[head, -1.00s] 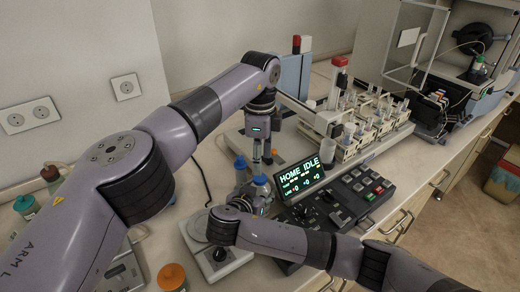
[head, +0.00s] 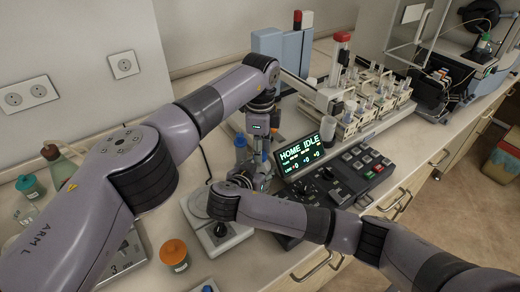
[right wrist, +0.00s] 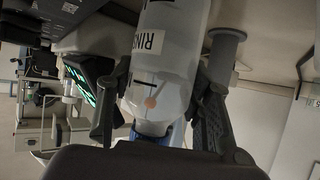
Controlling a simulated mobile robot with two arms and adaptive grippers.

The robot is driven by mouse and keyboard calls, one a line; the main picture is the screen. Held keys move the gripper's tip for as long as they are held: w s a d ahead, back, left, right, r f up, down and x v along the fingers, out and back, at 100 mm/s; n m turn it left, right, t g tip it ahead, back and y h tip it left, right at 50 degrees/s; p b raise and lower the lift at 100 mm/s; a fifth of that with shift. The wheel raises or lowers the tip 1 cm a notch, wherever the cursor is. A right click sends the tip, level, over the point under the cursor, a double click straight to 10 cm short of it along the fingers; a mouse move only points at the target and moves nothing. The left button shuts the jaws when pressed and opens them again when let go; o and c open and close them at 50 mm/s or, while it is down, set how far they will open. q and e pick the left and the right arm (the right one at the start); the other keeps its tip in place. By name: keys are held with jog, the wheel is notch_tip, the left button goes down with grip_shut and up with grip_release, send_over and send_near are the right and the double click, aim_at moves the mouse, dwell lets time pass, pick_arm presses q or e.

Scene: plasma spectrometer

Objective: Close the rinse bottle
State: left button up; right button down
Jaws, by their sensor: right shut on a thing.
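The rinse bottle (right wrist: 165,60) fills the middle of the right wrist view, a translucent white body with part of a dark "RIN" label. Some blue shows at its end, partly hidden by my gripper housing. My right gripper (right wrist: 155,100) has one finger on each side of the bottle and is shut on it. In the head view my right gripper (head: 243,180) is low beside the control panel, and the bottle is mostly hidden there. My left gripper (head: 262,150) points straight down just above my right gripper. Its fingertips are too small and covered to judge, and no separate cap is clear.
A control panel (head: 345,178) with a lit "HOME IDLE" screen stands close to the right. A blue-topped bottle (head: 240,142) stands behind my grippers. Tube racks (head: 365,100) fill the back. An orange-lidded jar (head: 174,252) stands at front left.

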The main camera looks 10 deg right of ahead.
pick_arm(q)
grip_shut()
jog(key=shift+o, duration=2.3)
grip_release()
jog(key=shift+r, duration=0.1)
jog(key=shift+r, duration=2.15)
jog(key=shift+c, duration=0.3)
jog(key=shift+r, duration=1.75)
jog(key=shift+f, duration=0.1)
jog(key=shift+f, duration=3.95)
